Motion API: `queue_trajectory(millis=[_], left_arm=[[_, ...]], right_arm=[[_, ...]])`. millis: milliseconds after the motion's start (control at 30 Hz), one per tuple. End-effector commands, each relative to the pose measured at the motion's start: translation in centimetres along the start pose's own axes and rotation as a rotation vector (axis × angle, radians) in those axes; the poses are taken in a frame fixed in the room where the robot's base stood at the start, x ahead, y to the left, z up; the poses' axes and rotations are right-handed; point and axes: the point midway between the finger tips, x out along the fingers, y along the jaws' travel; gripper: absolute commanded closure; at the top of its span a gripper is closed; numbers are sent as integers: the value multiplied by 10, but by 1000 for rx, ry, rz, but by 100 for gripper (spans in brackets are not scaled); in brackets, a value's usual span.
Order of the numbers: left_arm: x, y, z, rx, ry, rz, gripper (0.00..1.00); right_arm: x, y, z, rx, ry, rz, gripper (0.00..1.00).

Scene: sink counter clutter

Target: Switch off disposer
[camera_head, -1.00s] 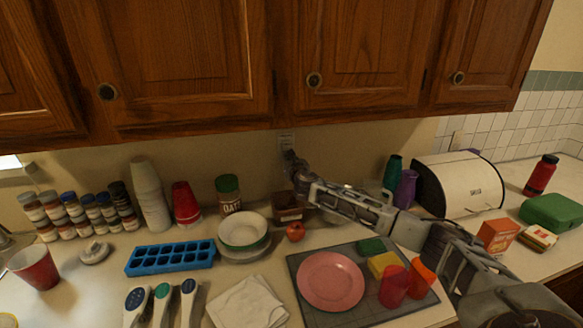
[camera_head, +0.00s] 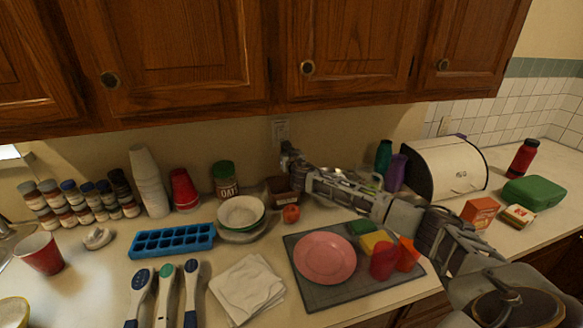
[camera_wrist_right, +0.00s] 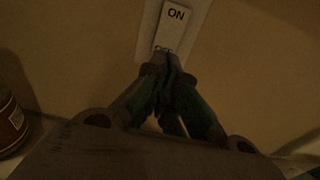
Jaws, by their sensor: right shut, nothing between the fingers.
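The disposer switch is a white rocker on a pale wall plate (camera_head: 281,128), under the cabinets at the back of the counter. In the right wrist view the rocker (camera_wrist_right: 175,27) shows "ON" at its top; the lower label is mostly hidden by my fingertips. My right gripper (camera_wrist_right: 162,62) is shut and empty, its fingertips over the lower end of the rocker. I cannot tell whether they touch it. In the head view the right gripper (camera_head: 287,149) is just below the plate. My left gripper is not in view.
An oats jar (camera_head: 225,180), a brown container (camera_head: 282,190) and a red apple (camera_head: 291,213) stand near the gripper. Purple and green cups (camera_head: 396,172) and a bread box (camera_head: 445,168) stand right of it. Dishes and utensils crowd the counter front.

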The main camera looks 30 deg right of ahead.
Motion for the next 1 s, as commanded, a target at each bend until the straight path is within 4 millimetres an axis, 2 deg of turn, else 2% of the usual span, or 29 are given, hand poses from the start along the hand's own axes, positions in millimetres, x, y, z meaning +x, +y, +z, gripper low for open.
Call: queue_trajectory(millis=[167,633,1000], left_arm=[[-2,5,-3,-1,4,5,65],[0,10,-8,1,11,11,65],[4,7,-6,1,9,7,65]], right_arm=[[0,-2,0,0,-1,1,100],[-17,-2,-4,-1,-1,1,100],[-46,-2,-10,-2,0,3,100]])
